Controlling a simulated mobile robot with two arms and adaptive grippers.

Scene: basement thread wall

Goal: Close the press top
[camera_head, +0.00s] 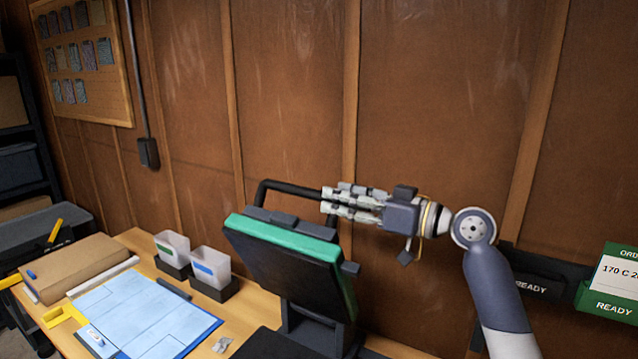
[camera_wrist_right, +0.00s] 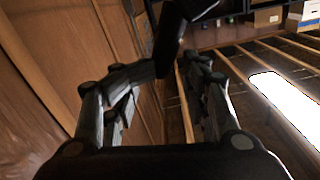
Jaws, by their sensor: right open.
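The press top (camera_head: 290,275) is a dark plate with a teal edge. It stands raised and tilted in the head view, above the dark press base (camera_head: 265,345) at the bottom edge. A black bar handle (camera_head: 290,186) rises behind the top's upper edge and runs right to my right gripper (camera_head: 327,204). This gripper is open, pointing left, with its fingertips at the handle's right part. In the right wrist view a dark bar (camera_wrist_right: 171,40) lies between the open fingers (camera_wrist_right: 175,72). I cannot tell whether they touch it. My left gripper is out of view.
The wooden table holds a blue sheet (camera_head: 140,305), two clear bins (camera_head: 210,268) and a cardboard box (camera_head: 75,266) left of the press. A panelled wall (camera_head: 440,120) stands close behind. A green order sign (camera_head: 610,285) hangs at the right.

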